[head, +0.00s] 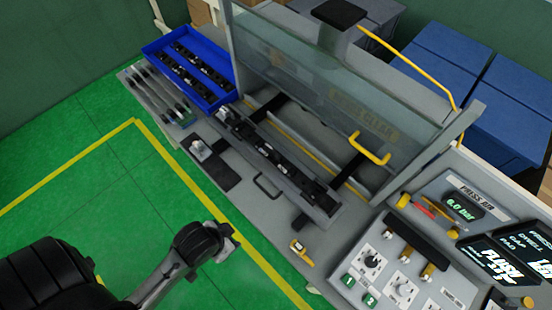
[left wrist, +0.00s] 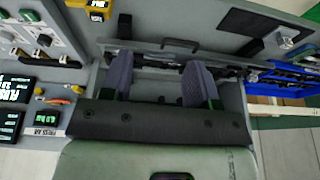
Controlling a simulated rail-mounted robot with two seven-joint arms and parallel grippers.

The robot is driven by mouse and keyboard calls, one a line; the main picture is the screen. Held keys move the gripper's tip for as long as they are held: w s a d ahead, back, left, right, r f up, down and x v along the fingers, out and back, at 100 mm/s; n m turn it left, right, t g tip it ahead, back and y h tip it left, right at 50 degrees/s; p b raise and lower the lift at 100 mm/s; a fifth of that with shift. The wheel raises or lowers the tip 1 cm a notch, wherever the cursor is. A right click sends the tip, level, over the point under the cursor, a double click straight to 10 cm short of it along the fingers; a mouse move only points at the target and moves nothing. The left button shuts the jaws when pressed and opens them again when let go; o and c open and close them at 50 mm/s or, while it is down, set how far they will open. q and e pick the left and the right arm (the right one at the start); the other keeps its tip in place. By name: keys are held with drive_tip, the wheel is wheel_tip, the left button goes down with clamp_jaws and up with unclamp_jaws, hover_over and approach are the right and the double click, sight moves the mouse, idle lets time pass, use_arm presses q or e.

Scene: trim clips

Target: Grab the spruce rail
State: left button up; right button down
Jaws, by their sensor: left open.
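A long dark strip with black clips (head: 282,163) lies along the front of the press. My left arm reaches in from the lower left in the head view; its fingertips cannot be made out there. In the left wrist view my left gripper (left wrist: 158,62) is open, with nothing visible between its two ridged fingers. The clip strip shows beyond them. My right gripper is not in view.
A blue tray (head: 153,48) with black clip strips stands behind the rack. A tilted glass guard (head: 300,66) with a yellow handle (head: 370,150) rises behind the strip. A control panel (head: 385,275) is at the right. A yellow tool (head: 299,248) lies on the bench front.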

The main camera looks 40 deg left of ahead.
use_arm(q)
drive_tip(key=o, duration=0.6)
drive_tip(key=shift+o, duration=0.4)
drive_tip(key=shift+a, duration=0.2)
